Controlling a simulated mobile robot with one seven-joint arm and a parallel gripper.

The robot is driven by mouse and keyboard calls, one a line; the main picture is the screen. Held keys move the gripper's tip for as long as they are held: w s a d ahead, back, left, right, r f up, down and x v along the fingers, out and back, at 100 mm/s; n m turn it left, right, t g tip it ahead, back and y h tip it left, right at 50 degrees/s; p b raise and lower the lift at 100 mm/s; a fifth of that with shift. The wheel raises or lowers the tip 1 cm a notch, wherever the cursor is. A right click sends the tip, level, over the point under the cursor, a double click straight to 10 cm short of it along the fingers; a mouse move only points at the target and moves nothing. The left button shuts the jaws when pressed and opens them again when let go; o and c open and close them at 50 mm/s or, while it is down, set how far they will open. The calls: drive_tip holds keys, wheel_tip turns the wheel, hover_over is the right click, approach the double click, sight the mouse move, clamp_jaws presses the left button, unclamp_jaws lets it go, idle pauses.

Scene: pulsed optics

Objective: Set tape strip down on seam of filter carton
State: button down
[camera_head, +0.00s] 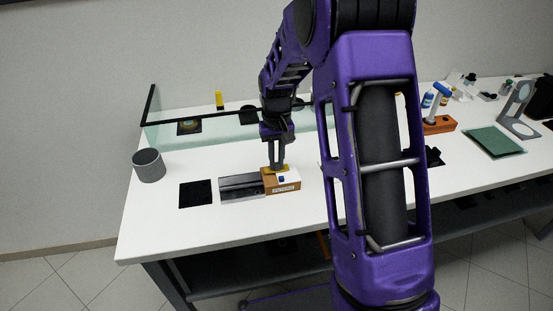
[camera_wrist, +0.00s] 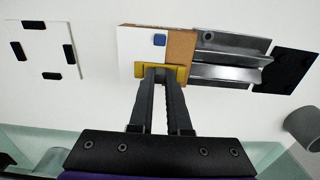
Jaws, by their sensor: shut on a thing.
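The filter carton (camera_head: 284,187) is a small brown box with a printed front label, on the white bench. In the wrist view its top (camera_wrist: 136,45) is largely white, with a brown band (camera_wrist: 181,43) on the right and a small blue square (camera_wrist: 159,40). My gripper (camera_wrist: 159,74) points down at the carton, its fingers shut on a yellow strip (camera_wrist: 181,75), which I take to be the tape strip. The strip lies across the carton's near edge in that view; whether it touches the top I cannot tell. The fingers hide its middle, and I cannot make out the seam.
A grey metal rail block (camera_head: 241,187) sits against the carton's left side, with a black mat (camera_head: 196,194) and grey cup (camera_head: 149,165) further left. A black-edged glass screen (camera_head: 215,127) stands behind. A white panel with black marks (camera_wrist: 42,48) shows in the wrist view.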

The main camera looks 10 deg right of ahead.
drive_tip(key=c, duration=0.8)
unclamp_jaws()
wheel_tip(320, 180, up, 17)
drive_tip(key=p, duration=0.1)
drive_tip(key=shift+r+p, duration=0.2)
drive_tip(key=shift+p, duration=0.15)
